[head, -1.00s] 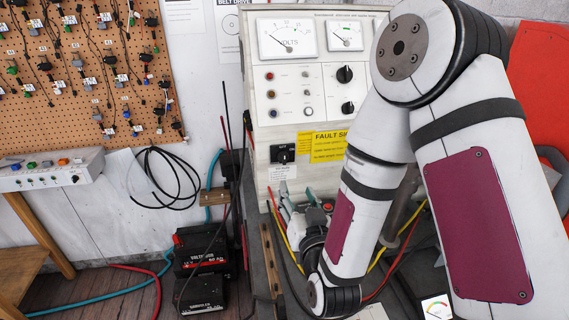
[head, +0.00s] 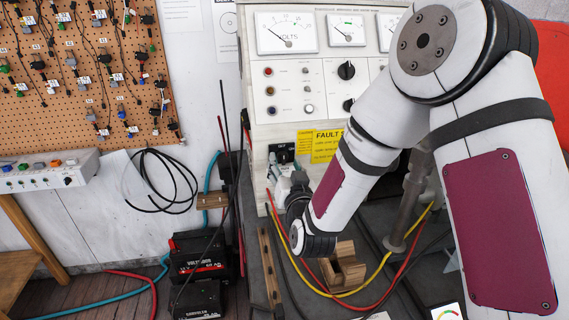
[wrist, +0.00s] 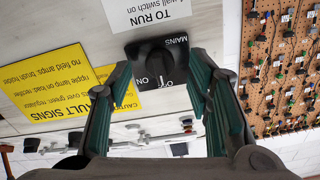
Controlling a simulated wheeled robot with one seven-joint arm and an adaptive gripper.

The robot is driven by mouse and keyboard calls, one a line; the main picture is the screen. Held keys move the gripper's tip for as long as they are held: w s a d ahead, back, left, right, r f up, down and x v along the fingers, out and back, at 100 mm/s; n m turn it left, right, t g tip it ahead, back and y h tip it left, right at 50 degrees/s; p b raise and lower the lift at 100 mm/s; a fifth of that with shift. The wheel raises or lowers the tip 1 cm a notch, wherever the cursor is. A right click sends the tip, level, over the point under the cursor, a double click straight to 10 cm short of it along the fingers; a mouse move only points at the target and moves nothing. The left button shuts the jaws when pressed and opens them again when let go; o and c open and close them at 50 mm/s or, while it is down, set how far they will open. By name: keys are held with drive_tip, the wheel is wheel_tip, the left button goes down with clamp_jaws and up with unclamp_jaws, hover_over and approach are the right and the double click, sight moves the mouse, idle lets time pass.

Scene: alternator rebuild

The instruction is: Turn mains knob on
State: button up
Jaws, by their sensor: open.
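The mains knob (wrist: 160,62) is a black rotary switch on a black plate marked MAINS, with ON lettering beside it. It is upside down in the wrist view. In the head view the black mains switch (head: 286,151) sits low on the left of the cream test panel (head: 262,125), partly covered by my gripper (head: 282,178). In the wrist view my gripper (wrist: 161,70) is open, its two green-padded fingers to either side of the knob. I cannot tell whether the fingertips touch it or how far off they are. The knob's exact setting is unclear.
A yellow FAULT SIGNS label (head: 325,145) is beside the switch. Other knobs (head: 346,70), meters (head: 286,33) and lamps are higher on the panel. Below are loose red and yellow cables (head: 378,275) and a wooden block (head: 343,268). Batteries (head: 198,258) stand on the floor at left.

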drive_tip(key=shift+x, duration=0.8)
clamp_jaws()
drive_tip(key=shift+m, duration=0.3)
drive_tip(key=m+b, duration=0.1)
drive_tip(key=m, duration=0.4)
drive_tip(key=m+b, duration=0.1)
drive_tip(key=m, duration=0.5)
drive_tip(key=shift+m, duration=0.3)
